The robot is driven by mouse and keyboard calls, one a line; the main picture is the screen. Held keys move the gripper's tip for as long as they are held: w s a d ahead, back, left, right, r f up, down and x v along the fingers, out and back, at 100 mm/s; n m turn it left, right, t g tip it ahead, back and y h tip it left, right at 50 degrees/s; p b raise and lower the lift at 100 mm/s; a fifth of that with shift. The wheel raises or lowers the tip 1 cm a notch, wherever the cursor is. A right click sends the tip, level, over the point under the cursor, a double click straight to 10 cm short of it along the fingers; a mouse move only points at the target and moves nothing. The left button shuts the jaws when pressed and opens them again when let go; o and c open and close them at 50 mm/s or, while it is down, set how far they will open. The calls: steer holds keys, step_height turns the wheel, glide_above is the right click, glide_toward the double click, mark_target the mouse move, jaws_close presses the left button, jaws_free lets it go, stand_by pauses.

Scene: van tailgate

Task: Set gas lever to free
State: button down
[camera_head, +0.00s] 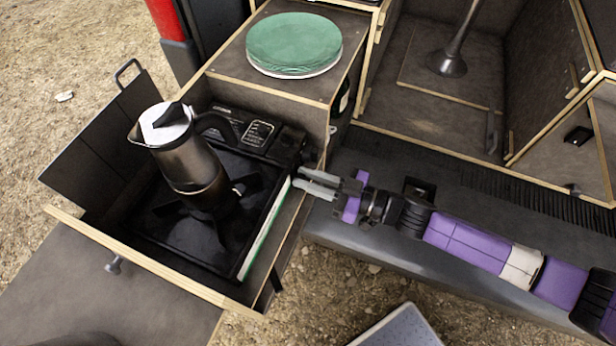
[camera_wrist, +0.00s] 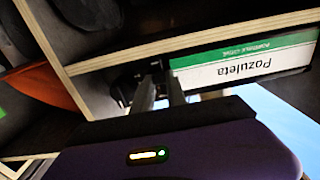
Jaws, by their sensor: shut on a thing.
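A black camping stove (camera_head: 228,216) sits in the pulled-out drawer, with a silver moka-style pot (camera_head: 186,165) upright on its burner. My gripper (camera_head: 304,181) reaches in from the right at the stove's right side. In the wrist view my gripper (camera_wrist: 160,88) has its two fingers close together, shut on a small dark part, the gas lever (camera_wrist: 137,80), beside the green-and-white label. The lever is mostly hidden by the fingers there, and I cannot make it out in the head view. Its exact angle cannot be told.
The drawer's wooden rim (camera_head: 150,266) runs around the stove. A stack of round green and white plates (camera_head: 293,45) stands on the cabinet above. The dark van bumper (camera_head: 500,220) lies under my arm. A grey box (camera_head: 398,328) is on the ground in front.

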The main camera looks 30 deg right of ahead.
mark_target(293, 167)
steer(key=shift+r, duration=0.1)
stand_by(0.3)
step_height(293, 167, up, 3)
steer(key=p, duration=0.3)
steer(key=shift+r, duration=0.1)
steer(key=c, duration=1.3)
jaws_free()
